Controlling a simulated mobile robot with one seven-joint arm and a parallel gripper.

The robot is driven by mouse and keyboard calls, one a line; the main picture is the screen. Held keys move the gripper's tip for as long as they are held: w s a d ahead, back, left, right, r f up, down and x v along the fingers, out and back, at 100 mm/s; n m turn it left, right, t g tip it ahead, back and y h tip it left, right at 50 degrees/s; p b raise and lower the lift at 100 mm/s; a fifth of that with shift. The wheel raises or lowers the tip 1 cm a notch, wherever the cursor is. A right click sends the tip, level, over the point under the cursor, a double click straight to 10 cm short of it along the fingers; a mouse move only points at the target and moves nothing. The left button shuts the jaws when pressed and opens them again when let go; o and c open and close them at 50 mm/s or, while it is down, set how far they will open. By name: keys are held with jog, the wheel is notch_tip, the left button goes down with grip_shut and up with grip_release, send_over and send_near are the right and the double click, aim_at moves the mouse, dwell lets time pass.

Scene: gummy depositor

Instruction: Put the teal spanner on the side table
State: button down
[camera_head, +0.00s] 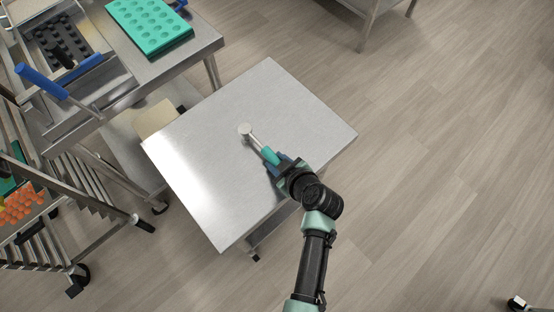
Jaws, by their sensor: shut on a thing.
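The teal spanner (269,155) has a teal handle and a pale, round metal head (246,130). My gripper (279,163) is shut on its handle, with the head pointing to the upper left. The spanner is over the middle of the side table (213,189), a bare grey metal top. I cannot tell whether the spanner touches the tabletop or is just above it. The far end of the handle is hidden by my gripper.
A metal bench (190,50) with a teal mould tray (148,25) and a blue-handled machine part (41,82) stands at upper left. A rack (90,187) on castors stands at left. The tabletop around the spanner is clear. Open floor lies to the right.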

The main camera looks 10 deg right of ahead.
jog(key=c, duration=0.6)
grip_release()
jog(key=shift+r, duration=0.1)
jog(key=v, duration=1.2)
jog(key=w+d+r+m+t+h, duration=0.1)
jog(key=w+r+t, duration=0.2)
jog(key=w+r, duration=0.5)
jog(key=w+r+m+t+h, duration=0.15)
jog(key=w+r, duration=0.25)
jog(key=r, duration=0.7)
notch_tip(320, 180, up, 17)
jog(key=w+a+t, duration=0.2)
jog(key=w+t, duration=0.1)
jog(key=t, duration=0.2)
jog(key=s+a+r+m+t, duration=0.2)
jog(key=s+r+t, duration=0.1)
jog(key=r, duration=0.6)
jog(key=s+a+r+m+t+h, duration=0.1)
jog(key=s+r, duration=0.4)
jog(key=r, duration=0.5)
jog(key=s+a+r+m+t, duration=0.2)
jog(key=s+r+t, duration=0.3)
jog(key=r, duration=0.4)
jog(key=shift+a+r+m, duration=0.35)
jog(key=shift+a+r, duration=0.05)
jog(key=shift+a, duration=0.1)
